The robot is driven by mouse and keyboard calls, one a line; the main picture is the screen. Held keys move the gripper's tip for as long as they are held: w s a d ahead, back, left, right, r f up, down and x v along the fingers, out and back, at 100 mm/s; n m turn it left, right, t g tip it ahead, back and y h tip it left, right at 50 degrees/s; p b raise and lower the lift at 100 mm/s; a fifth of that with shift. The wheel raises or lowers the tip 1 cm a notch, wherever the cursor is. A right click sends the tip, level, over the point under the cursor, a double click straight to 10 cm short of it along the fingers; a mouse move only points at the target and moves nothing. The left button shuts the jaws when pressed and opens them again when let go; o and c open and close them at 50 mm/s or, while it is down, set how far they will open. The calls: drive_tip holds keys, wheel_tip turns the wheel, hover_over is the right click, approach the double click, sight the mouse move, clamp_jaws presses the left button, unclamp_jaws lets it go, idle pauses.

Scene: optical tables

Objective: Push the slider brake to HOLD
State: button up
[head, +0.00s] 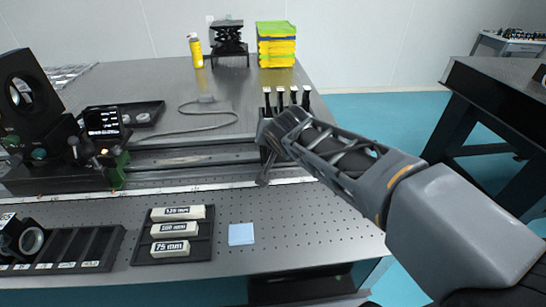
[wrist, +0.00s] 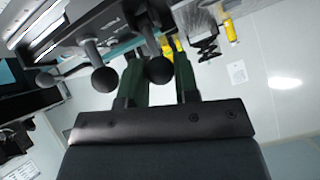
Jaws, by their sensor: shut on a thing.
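A dark slider (head: 265,152) sits at the right end of the rail, mostly hidden behind my wrist in the head view. The wrist view shows its dark underside (wrist: 110,22) with small lettering too blurred to read. Several short levers with black ball knobs stick out of it. My gripper (wrist: 160,78) has its two green fingers on either side of one ball-knob lever (wrist: 159,70) and is shut on it. Another ball knob (wrist: 103,79) is just left of the fingers. I cannot read which position the brake is in.
The rail (head: 190,155) runs across the optical table (head: 245,205). A tray (head: 200,245) of labelled blocks and a blue note (head: 241,234) lie in front. Yellow-green boxes (head: 276,45) stand at the back.

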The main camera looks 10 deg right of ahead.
drive_tip(key=shift+s+f+t+b, duration=0.5)
drive_tip(key=shift+t+b, duration=0.4)
drive_tip(key=shift+b, duration=2.45)
drive_tip(key=shift+r+b, duration=0.2)
drive_tip(key=shift+b, duration=0.6)
drive_tip(key=o, duration=0.9)
